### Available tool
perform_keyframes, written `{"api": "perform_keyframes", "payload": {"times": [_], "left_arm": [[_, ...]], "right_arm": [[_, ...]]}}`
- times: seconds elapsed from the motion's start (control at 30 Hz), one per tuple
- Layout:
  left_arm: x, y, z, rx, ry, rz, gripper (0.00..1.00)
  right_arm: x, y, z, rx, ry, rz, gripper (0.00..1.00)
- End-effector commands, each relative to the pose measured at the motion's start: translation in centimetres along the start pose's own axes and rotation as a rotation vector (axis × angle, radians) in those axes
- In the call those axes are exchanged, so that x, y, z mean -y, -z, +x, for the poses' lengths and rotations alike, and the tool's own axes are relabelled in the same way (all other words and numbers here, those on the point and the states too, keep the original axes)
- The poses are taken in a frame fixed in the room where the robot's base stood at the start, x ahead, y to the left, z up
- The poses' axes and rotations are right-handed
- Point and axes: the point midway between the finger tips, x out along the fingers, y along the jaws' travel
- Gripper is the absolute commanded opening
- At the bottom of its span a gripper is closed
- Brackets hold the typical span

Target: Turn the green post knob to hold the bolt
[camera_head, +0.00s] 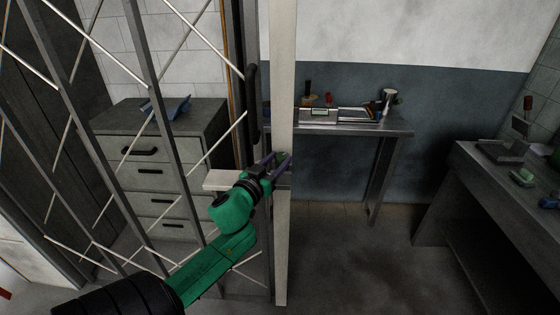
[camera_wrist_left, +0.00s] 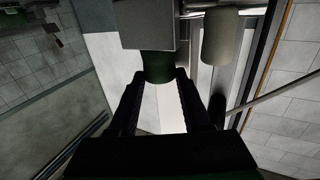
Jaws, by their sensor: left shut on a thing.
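My left gripper (camera_head: 275,163) reaches in from the lower left to the pale upright post (camera_head: 283,90). In the left wrist view, its two fingers (camera_wrist_left: 159,76) stand on either side of the green post knob (camera_wrist_left: 158,66) and are shut on it. The knob sits against a grey block (camera_wrist_left: 148,30). To the right of the block are a horizontal metal rod (camera_wrist_left: 252,12), which looks like the bolt, and a pale cylinder (camera_wrist_left: 220,38) beside it. In the head view the gripper hides most of the knob. My right gripper is not in view.
A barred metal gate (camera_head: 150,70) with a black pull handle (camera_head: 251,100) stands left of the post. Behind it is a grey drawer cabinet (camera_head: 160,150). A back table (camera_head: 345,128) with tools and a right-hand workbench (camera_head: 480,180) stand beyond. The floor between them is clear.

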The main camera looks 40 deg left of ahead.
Motion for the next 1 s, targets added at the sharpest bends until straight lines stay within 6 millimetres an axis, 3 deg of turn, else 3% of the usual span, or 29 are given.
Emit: {"api": "perform_keyframes", "payload": {"times": [0.1, 0.4, 1.0], "left_arm": [[0.4, 0.4, 0.0, 0.006, -0.093, 0.005, 0.00], [0.8, 0.2, 0.1, 0.006, -0.273, 0.002, 0.00], [0.8, -0.1, 0.2, 0.004, -0.347, 0.000, 0.00]], "right_arm": [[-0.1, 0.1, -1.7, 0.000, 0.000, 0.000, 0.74], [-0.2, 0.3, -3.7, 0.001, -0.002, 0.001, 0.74], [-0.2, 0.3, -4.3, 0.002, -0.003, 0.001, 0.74]]}}
